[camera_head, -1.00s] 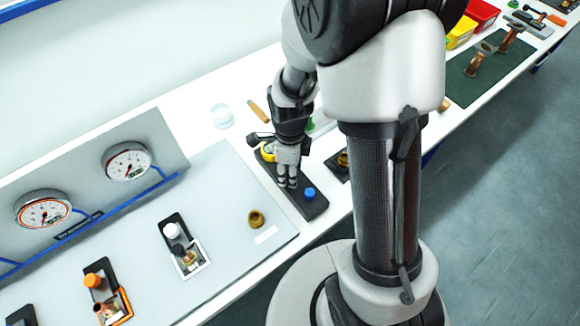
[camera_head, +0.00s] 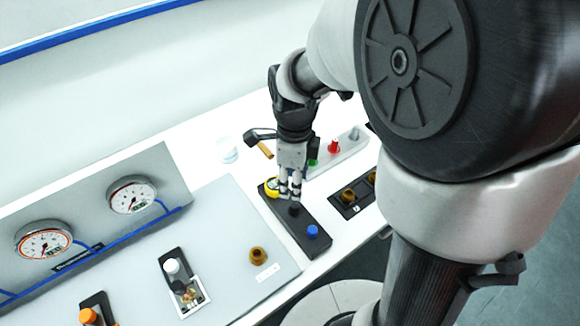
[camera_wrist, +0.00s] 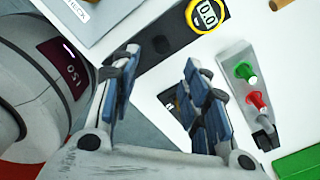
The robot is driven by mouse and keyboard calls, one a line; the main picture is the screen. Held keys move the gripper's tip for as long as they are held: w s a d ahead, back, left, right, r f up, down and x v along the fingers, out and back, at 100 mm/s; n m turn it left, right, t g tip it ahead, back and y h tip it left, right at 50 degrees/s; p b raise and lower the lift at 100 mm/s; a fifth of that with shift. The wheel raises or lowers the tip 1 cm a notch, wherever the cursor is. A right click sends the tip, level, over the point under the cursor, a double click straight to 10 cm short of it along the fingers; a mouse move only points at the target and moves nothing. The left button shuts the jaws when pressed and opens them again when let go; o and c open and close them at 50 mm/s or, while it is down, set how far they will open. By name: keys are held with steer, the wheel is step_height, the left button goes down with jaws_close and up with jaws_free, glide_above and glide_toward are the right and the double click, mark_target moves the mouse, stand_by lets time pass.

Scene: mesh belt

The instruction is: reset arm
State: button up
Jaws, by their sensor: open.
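My gripper (camera_head: 291,190) is over the black strip holder (camera_head: 297,229), near its yellow-ringed gauge (camera_head: 271,187) and black knob (camera_head: 295,208). In the wrist view, the fingers of my gripper (camera_wrist: 160,65) are apart with nothing between them. The yellow gauge (camera_wrist: 206,14) with its digital display is beyond the fingertips there, clear of them. A blue knob (camera_head: 312,231) is at the near end of the strip. How high my fingertips are above the strip is hard to tell.
A grey control box with a green button (camera_wrist: 245,72) and red switch (camera_wrist: 257,101) stands beside the strip. A grey panel (camera_head: 222,215) with fittings lies left, below two dial gauges (camera_head: 44,243) (camera_head: 132,197). A white-lidded jar (camera_head: 227,150) is behind.

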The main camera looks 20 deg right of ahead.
stand_by(0.3)
steer(key=s+r+n+t, duration=0.4)
steer(key=s+r+n, duration=0.8)
steer(key=n, duration=1)
steer(key=shift+s+r+n, duration=0.15)
steer(key=shift+s+n, duration=0.15)
steer(key=shift+s, duration=0.85)
steer(key=shift+o, duration=0.2)
steer(key=shift+s+n+t, duration=0.3)
steer(key=shift+s+n, duration=0.05)
steer(key=shift+n, duration=0.45)
